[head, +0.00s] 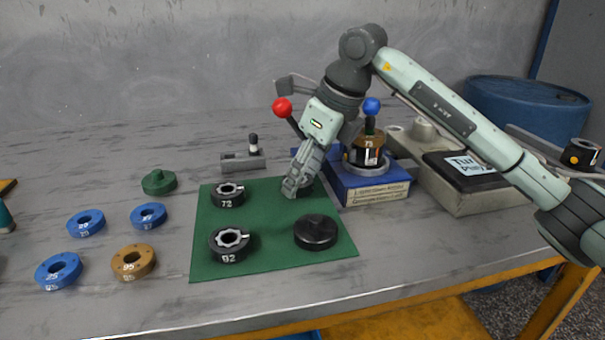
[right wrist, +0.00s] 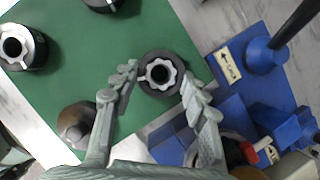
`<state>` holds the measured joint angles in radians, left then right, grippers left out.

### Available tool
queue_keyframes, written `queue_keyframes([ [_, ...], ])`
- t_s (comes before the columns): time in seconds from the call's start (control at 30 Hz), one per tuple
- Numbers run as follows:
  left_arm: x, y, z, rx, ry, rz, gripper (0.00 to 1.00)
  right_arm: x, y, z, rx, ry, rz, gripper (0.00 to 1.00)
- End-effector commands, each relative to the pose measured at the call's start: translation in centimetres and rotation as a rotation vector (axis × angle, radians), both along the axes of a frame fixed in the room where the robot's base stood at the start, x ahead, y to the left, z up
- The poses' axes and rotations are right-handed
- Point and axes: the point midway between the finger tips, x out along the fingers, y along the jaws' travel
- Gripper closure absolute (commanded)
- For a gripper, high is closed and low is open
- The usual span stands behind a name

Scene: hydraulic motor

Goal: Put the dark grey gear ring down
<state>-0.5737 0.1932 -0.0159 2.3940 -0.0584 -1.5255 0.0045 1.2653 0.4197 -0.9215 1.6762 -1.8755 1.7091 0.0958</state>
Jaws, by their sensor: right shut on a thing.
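My right gripper (head: 290,190) reaches down at the back right of the green mat (head: 265,262). In the right wrist view my right gripper (right wrist: 160,76) has its fingers on either side of the dark grey gear ring (right wrist: 160,73), shut on it. The ring has a light toothed inner part and a dark centre hole. In the head view the fingers mostly hide the ring, and only a dark bit (head: 306,184) shows beside them. The ring is low over the mat or on it; I cannot tell which. My left gripper is not in view.
The mat also bears a black ring marked 72 (head: 227,194), one marked 82 (head: 229,244) and a black cap (head: 315,232). A blue base (head: 362,186) stands close on the right. Blue rings and a brown ring (head: 133,261) lie left. The mat's middle is clear.

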Motion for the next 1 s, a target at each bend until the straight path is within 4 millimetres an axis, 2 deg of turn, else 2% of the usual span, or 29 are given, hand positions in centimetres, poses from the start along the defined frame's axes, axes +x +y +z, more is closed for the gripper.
queue_keyframes([
  [0.23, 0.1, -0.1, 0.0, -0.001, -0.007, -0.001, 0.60, 0.0, 0.0, -0.3, 0.001, -0.001, 0.000, 0.98],
  [0.27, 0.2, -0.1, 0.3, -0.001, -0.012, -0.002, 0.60, 0.0, 0.0, -0.3, 0.000, 0.001, 0.000, 0.54],
  [0.4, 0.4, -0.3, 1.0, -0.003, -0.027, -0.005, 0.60, 0.0, 0.0, -0.3, 0.000, 0.002, -0.001, 0.36],
  [0.77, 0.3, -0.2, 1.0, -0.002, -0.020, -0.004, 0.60, 0.0, 0.0, 0.1, 0.001, 0.001, -0.001, 0.35],
  [0.87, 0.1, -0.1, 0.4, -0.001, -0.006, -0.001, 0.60, -0.1, -0.3, 1.0, 0.001, -0.002, -0.002, 0.35],
  [1.0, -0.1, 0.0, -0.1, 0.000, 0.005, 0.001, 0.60, -0.7, -1.2, 3.6, 0.000, -0.005, -0.002, 0.35],
])
